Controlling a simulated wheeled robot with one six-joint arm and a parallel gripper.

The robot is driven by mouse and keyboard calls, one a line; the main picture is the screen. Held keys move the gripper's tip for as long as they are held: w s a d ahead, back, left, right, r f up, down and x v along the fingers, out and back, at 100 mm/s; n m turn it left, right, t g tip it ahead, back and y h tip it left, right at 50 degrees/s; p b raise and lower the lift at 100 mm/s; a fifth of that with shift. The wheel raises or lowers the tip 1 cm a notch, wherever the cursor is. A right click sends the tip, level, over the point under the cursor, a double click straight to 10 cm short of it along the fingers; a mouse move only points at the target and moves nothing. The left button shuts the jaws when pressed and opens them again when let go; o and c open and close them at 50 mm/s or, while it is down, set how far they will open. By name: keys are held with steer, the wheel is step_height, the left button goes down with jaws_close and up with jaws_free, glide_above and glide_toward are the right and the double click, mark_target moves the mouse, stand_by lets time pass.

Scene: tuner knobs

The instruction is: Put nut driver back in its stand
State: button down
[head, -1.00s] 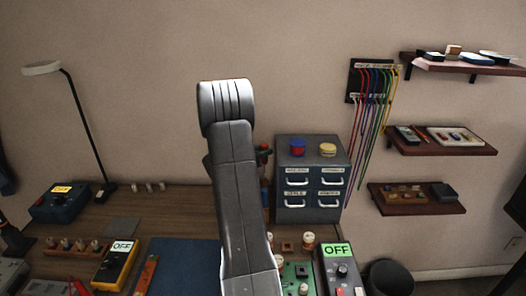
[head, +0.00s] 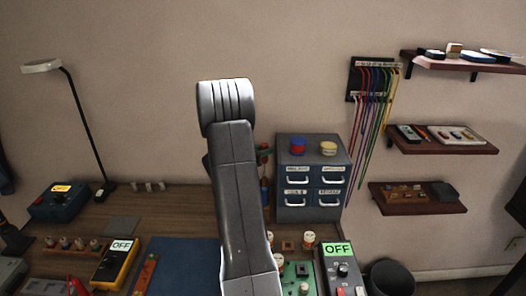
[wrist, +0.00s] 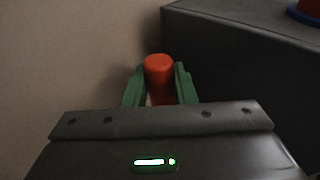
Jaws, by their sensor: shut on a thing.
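The nut driver shows as a red, round-topped handle (wrist: 158,68) in the wrist view. My gripper (wrist: 159,85) has its two green fingers shut on it, one on each side. The handle's top stands above the fingers, and its lower part is hidden behind my gripper body. In the head view my arm covers most of the gripper; only a bit of green and red shows at its right edge, beside the grey drawer cabinet. Below that, a narrow strip of red and blue (head: 265,192) shows next to the cabinet. I cannot tell whether it is the stand, which I cannot make out.
The grey drawer cabinet (head: 311,213) stands close to the right of the gripper, with red-blue and yellow spools on top. A green circuit board (head: 299,270) and a black meter (head: 342,272) lie in front. A lamp (head: 82,125) stands at the left.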

steer(key=shift+f+b, duration=3.55)
steer(key=shift+f, duration=0.45)
steer(key=c, duration=1.1)
jaws_free()
steer(key=b+v, duration=0.1)
steer(key=v, duration=1.3)
